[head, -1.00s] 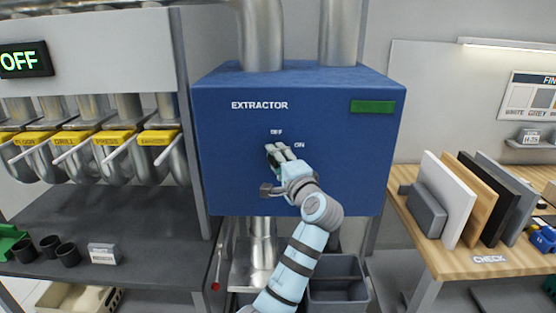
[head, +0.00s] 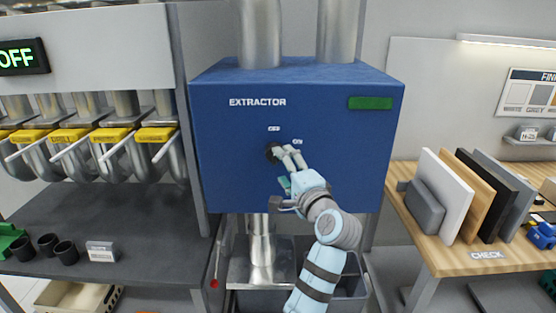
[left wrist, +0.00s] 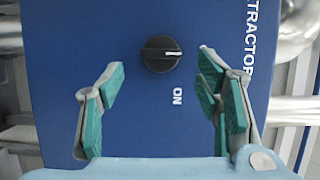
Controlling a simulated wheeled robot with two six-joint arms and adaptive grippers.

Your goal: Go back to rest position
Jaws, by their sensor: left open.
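The blue extractor box (head: 230,150) fills the middle of the head view. Its round black knob (head: 271,153) shows just left of my left gripper (head: 289,153). In the left wrist view the knob (left wrist: 160,54) has its white mark pointing at the OFF side, along the lettering's upward direction. The ON label (left wrist: 177,97) is clear of the fingers. My left gripper (left wrist: 160,85) is open and empty, its teal-padded fingers spread wide with the knob beyond them. It appears apart from the knob. My right gripper is in neither view.
A workbench with upright boards (head: 462,195) stands on the right. A sign (head: 20,57) reads OFF. Grey bins stand below the box.

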